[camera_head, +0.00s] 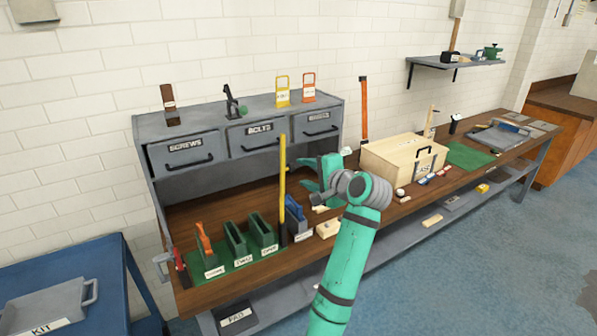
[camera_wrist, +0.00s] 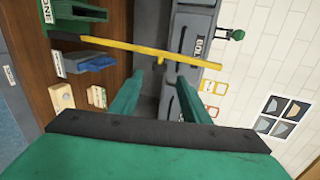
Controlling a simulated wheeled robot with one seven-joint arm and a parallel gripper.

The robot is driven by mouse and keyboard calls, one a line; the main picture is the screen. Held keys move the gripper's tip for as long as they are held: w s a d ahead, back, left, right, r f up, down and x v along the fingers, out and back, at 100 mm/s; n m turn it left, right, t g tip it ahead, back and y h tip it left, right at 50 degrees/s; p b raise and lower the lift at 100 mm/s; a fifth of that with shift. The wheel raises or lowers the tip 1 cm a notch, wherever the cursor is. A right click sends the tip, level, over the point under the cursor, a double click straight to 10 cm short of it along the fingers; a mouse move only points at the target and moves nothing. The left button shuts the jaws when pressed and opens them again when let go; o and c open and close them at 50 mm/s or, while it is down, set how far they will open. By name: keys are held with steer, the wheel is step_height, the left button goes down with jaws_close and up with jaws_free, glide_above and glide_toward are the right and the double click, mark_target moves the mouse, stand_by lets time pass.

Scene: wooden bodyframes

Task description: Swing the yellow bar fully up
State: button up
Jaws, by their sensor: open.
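The yellow bar (camera_head: 283,185) stands close to upright at the front of the wooden bench, its dark lower end beside the green holders. In the wrist view the same bar (camera_wrist: 120,48) runs across the picture beyond my fingertips, with a small yellow stub near its middle. My gripper (camera_head: 308,178) is to the right of the bar in the head view. In the wrist view its green fingers (camera_wrist: 162,78) are spread with nothing between them, and the bar appears apart from them. The bar's exact distance from the fingertips is hard to tell.
Behind the bar stands a grey drawer cabinet (camera_head: 215,147), with yellow (camera_head: 283,91) and orange (camera_head: 309,88) frames on top. Green holders (camera_head: 235,240) are left of the bar; a blue block (camera_head: 297,216) is right. A wooden box (camera_head: 402,160) stands farther right.

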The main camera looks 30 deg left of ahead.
steer(key=v, duration=0.3)
steer(key=shift+s+d, duration=0.1)
steer(key=shift+d, duration=0.05)
stand_by(0.4)
